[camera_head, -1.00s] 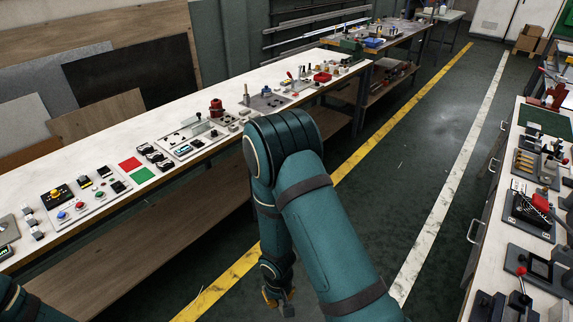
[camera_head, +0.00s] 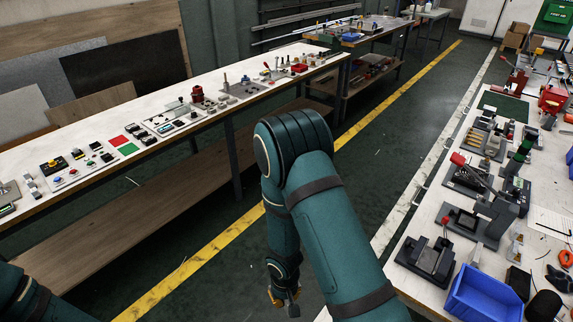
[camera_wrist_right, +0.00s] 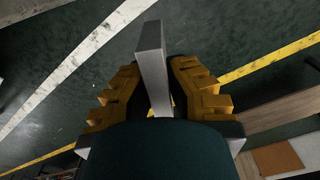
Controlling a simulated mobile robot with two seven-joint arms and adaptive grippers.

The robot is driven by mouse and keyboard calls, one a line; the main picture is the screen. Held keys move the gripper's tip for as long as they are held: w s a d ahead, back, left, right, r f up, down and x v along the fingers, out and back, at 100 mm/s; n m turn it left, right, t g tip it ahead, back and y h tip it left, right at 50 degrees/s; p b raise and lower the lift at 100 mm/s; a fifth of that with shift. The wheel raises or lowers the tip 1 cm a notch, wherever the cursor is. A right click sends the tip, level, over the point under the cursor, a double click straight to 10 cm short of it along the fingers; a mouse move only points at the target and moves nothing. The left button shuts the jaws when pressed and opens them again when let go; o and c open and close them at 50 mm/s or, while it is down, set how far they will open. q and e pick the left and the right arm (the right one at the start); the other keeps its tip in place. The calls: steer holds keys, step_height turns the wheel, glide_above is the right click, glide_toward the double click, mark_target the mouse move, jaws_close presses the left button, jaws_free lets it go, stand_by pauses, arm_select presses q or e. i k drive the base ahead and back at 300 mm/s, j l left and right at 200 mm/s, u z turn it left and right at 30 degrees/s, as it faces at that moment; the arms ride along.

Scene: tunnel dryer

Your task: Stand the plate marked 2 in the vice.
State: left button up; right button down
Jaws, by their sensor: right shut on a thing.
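My right gripper (camera_head: 280,297) hangs low over the aisle floor, away from both benches. In the right wrist view my right gripper (camera_wrist_right: 155,75) is shut on a narrow grey plate (camera_wrist_right: 151,50), seen nearly edge-on between the yellow fingers. No number shows on the plate, so I cannot tell its marking. A dark grey block with a slot, which looks like the vice (camera_head: 427,258), stands on the near end of the right bench; nothing visibly stands in it. My left arm (camera_head: 30,297) shows at the lower left, but its gripper is out of frame.
A blue bin (camera_head: 483,292) sits beside the dark block. Red-handled devices and other tools crowd the right bench (camera_head: 405,232). The long left bench (camera_head: 20,168) carries switches and small parts. Open floor (camera_head: 390,150) with a yellow line lies between the benches.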

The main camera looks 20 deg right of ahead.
mark_target(431, 260)
steer(key=k+l+z, duration=0.95)
steer(key=l, duration=0.3)
